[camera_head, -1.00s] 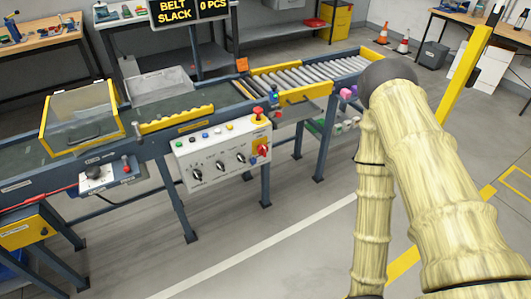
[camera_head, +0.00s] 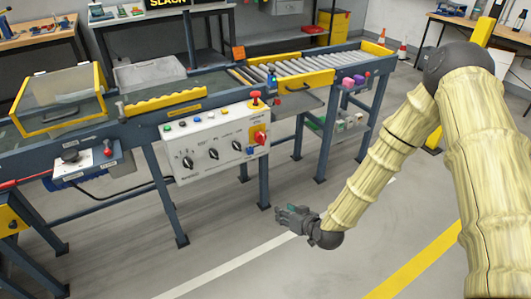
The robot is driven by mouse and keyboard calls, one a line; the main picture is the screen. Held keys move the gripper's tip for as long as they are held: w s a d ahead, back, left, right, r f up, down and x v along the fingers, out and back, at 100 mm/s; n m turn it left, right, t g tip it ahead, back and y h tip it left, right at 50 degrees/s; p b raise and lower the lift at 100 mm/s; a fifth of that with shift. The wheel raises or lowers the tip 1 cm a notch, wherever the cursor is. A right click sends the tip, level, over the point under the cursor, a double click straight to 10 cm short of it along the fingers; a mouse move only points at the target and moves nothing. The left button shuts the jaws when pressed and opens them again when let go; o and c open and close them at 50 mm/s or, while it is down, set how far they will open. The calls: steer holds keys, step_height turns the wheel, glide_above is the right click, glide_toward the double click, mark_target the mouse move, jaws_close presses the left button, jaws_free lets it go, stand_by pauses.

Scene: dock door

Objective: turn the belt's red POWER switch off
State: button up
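The white control panel (camera_head: 208,147) hangs on the front of the conveyor belt frame. A red switch on a yellow plate (camera_head: 261,136) sits at its right end; I cannot read its label or its position. A red mushroom button (camera_head: 255,97) stands on top of the panel above it. Several black knobs and small coloured buttons line the panel's face. My gripper (camera_head: 284,217) is below and to the right of the panel, apart from it, over the floor. Its fingers point left; they are too small to tell open from shut.
The conveyor (camera_head: 185,100) runs across the view, with a roller section (camera_head: 300,75) at right and a clear guard box (camera_head: 62,98) at left. A smaller control box (camera_head: 85,162) sits left of the panel. Frame legs stand below. The floor in front is clear.

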steer(key=w+a+r+n+t+y+b, duration=0.1)
steer(key=w+r+t+b, duration=0.15)
steer(key=w, duration=0.25)
steer(key=w+a+r+t+y+b, duration=0.1)
steer(key=w+r+b, duration=0.15)
steer(key=w, duration=0.35)
steer(key=n+t+y+b, duration=0.1)
steer(key=t+b, duration=0.1)
glide_toward(263, 138)
steer(key=b+x, duration=0.1)
steer(key=x, duration=0.7)
steer(key=shift+w+f+b, duration=0.1)
steer(key=shift+w+b, duration=0.2)
steer(key=shift+b, duration=0.05)
jaws_close()
